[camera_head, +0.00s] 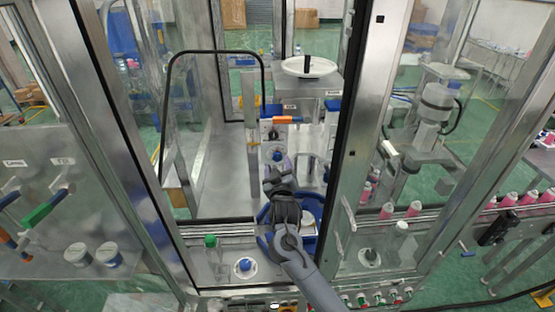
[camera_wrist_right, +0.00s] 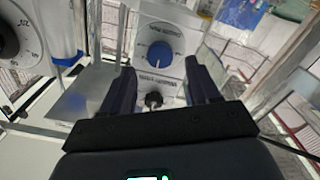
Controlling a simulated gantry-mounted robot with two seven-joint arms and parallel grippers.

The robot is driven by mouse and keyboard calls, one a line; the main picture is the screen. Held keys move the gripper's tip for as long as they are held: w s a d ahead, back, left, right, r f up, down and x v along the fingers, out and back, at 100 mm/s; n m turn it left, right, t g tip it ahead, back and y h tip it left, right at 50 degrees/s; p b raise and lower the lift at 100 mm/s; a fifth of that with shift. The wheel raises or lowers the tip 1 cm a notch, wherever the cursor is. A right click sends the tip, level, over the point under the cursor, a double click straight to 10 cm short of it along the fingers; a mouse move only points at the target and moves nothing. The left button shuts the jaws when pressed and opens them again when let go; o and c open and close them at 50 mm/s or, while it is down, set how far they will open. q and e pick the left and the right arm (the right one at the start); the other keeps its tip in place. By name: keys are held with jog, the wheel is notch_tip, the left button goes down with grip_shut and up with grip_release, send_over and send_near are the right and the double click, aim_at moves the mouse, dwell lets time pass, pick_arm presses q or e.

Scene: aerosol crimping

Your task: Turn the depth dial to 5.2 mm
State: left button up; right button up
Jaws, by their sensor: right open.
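A blue dial (camera_wrist_right: 160,55) with a white pointer mark sits on a pale plate with a printed scale, ahead of my right gripper (camera_wrist_right: 160,76) in the right wrist view. My right gripper is open; its two dark fingers stand to either side below the dial, with nothing between their tips. A small black knob (camera_wrist_right: 153,100) shows lower between the fingers. In the head view the blue dial (camera_head: 277,154) is just beyond my right gripper (camera_head: 277,170). The plate's labels and dial reading are too small to read. My left gripper is not in view.
A large dial (camera_wrist_right: 14,45) with a black knob is at the left of the wrist view.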

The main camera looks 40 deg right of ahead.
aim_at(278, 158)
jog(key=shift+x, duration=1.8)
jog(key=c, duration=1)
jog(key=shift+c, duration=0.2)
jog(key=shift+m, duration=0.3)
jog(key=m+b, duration=0.1)
jog(key=m, duration=0.2)
jog(key=shift+m, duration=0.3)
jog(key=shift+d+m+b, duration=0.1)
jog(key=shift+m+b, duration=0.7)
jog(key=shift+m, duration=1.5)
